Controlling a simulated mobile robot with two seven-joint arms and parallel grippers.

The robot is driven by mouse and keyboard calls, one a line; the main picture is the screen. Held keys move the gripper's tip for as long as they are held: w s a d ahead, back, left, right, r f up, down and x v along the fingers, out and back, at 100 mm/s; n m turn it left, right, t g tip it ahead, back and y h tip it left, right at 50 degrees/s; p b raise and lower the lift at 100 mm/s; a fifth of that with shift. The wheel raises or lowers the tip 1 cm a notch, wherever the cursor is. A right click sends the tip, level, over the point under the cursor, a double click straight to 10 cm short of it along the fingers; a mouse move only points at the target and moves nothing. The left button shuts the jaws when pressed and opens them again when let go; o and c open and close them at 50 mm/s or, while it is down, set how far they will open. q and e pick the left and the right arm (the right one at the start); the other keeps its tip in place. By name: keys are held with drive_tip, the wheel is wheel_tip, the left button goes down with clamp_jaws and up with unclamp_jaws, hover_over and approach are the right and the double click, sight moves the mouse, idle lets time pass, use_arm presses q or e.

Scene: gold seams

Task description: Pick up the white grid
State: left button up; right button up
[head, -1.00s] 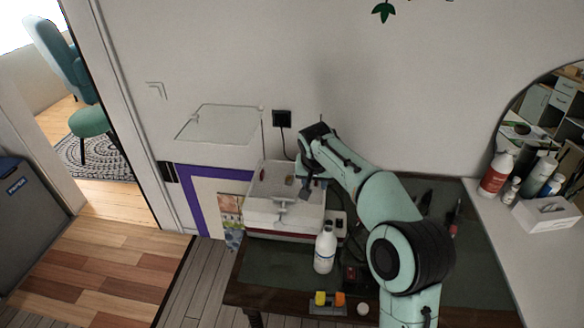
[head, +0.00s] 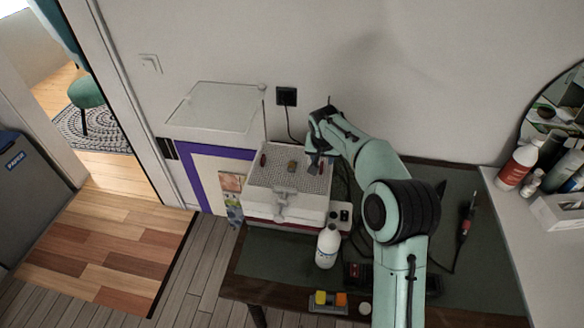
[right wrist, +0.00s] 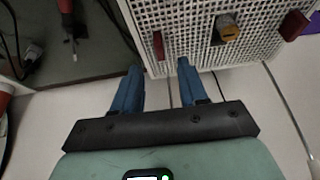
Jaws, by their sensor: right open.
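The white grid (head: 290,178) is a perforated plate lying on top of a white box-like machine (head: 268,208) on the dark table. It fills the upper part of the right wrist view (right wrist: 193,50). Red clips and an orange-brown piece (right wrist: 227,30) sit on it. My right gripper (right wrist: 160,66) is open, with two blue fingers apart at the near edge of the grid. I cannot tell whether they touch it. In the head view the right gripper (head: 316,166) is over the right side of the grid. My left gripper is not in view.
A white bottle (head: 327,247) stands in front of the machine. Yellow and orange blocks (head: 329,299) lie at the table's front edge. A soldering-iron-like tool (head: 466,220) lies at right. The wall is close behind.

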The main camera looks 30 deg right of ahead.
sight(322, 165)
drive_tip(key=x, duration=0.6)
drive_tip(key=shift+p, duration=0.3)
drive_tip(key=shift+r, duration=0.1)
clamp_jaws()
